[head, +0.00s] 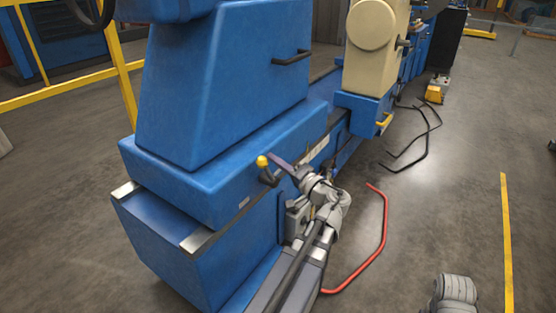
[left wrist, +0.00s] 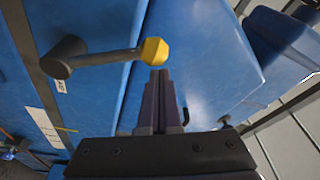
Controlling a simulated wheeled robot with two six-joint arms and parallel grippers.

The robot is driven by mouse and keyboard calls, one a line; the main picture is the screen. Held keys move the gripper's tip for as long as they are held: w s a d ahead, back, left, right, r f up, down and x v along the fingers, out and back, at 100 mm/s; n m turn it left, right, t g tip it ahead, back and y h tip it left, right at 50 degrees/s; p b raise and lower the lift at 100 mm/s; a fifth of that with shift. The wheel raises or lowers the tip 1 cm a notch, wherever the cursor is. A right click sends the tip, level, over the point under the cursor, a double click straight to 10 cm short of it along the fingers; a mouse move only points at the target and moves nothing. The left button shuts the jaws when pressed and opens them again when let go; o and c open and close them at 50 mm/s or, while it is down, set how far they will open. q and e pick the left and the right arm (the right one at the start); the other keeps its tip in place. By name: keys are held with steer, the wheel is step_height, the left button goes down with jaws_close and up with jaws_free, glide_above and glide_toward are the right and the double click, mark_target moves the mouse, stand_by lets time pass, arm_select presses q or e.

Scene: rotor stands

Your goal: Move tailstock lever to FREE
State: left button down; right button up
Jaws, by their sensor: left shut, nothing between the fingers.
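The tailstock lever has a dark hub (left wrist: 63,57), a grey shaft (left wrist: 108,57) and a yellow knob (left wrist: 154,51). In the head view the yellow knob (head: 262,161) stands above the hub (head: 268,178) on the side of the blue tailstock (head: 225,100). My left gripper (head: 273,158) is shut and empty, its tips close beside the knob. In the left wrist view the shut fingers (left wrist: 160,76) end just below the knob; I cannot tell if they touch it. A small label (left wrist: 61,86) sits near the hub, too small to read surely. My right gripper is out of view.
A red bent rail (head: 384,235) and black bent rails (head: 425,140) lie on the floor to the right. A cream machine unit (head: 372,60) stands farther along the blue bed. A black handle (head: 291,57) sticks out of the tailstock. The right floor is mostly clear.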

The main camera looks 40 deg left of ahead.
arm_select(q)
steer(key=shift+s+f, duration=0.2)
steer(key=shift+s, duration=0.3)
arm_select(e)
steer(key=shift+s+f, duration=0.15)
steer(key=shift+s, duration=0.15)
arm_select(q)
steer(key=shift+s, duration=0.1)
steer(key=w+d, duration=0.2)
steer(key=d, duration=0.9)
steer(key=shift+w+d+r, duration=0.2)
steer(key=shift+d+r, duration=0.1)
steer(key=shift+r, duration=0.1)
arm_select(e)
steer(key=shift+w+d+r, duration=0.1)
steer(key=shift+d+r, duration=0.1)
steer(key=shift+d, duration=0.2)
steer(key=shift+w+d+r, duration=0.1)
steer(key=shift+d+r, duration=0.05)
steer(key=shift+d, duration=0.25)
